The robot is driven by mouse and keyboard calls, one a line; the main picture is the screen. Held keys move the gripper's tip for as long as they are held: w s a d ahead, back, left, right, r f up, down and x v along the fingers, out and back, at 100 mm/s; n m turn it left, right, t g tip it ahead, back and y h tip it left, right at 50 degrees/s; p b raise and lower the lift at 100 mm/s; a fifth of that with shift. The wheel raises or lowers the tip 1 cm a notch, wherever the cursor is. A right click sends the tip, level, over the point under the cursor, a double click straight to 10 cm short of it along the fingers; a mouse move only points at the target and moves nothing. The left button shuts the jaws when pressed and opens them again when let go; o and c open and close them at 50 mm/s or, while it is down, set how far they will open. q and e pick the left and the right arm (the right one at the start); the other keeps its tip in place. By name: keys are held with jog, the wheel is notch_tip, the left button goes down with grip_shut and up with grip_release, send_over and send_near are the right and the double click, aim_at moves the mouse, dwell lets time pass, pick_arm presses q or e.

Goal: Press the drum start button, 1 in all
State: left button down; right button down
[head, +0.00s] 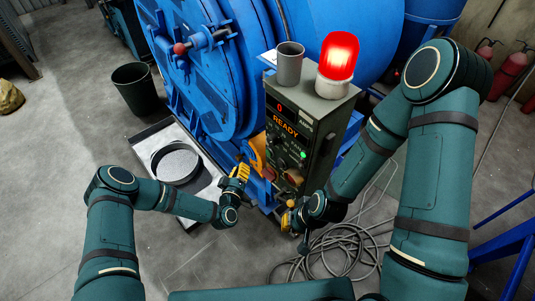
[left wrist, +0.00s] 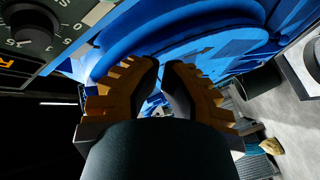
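The control box (head: 309,122) stands upright with a red "READY" display (head: 285,122). A lit green button (head: 303,154) sits low on its front, and a red button (head: 293,176) is below it. Which one is the drum start button I cannot read. My left gripper (head: 240,172) is left of the box front, apart from the buttons. In the left wrist view its fingers (left wrist: 160,66) are nearly together with nothing between them, and a dial (left wrist: 33,22) shows top left. My right gripper (head: 289,211) is low before the box, its fingers too small to judge.
A grey cup (head: 289,64) and a glowing red beacon (head: 338,57) stand on the box. The blue drum machine (head: 195,70) is behind. A tray (head: 141,139) with a round pan (head: 177,163) lies left. Cables (head: 335,250) coil on the floor below the box.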

aim_at(269, 153)
pick_arm(q)
jog(key=w+d+b, duration=0.2)
jog(key=w+d, duration=0.2)
jog(key=d, duration=0.2)
jog(key=shift+w, duration=0.2)
jog(key=shift+d, duration=0.15)
dwell(1.3)
jog(key=shift+w+d+b, duration=0.25)
jog(key=shift+b, duration=0.15)
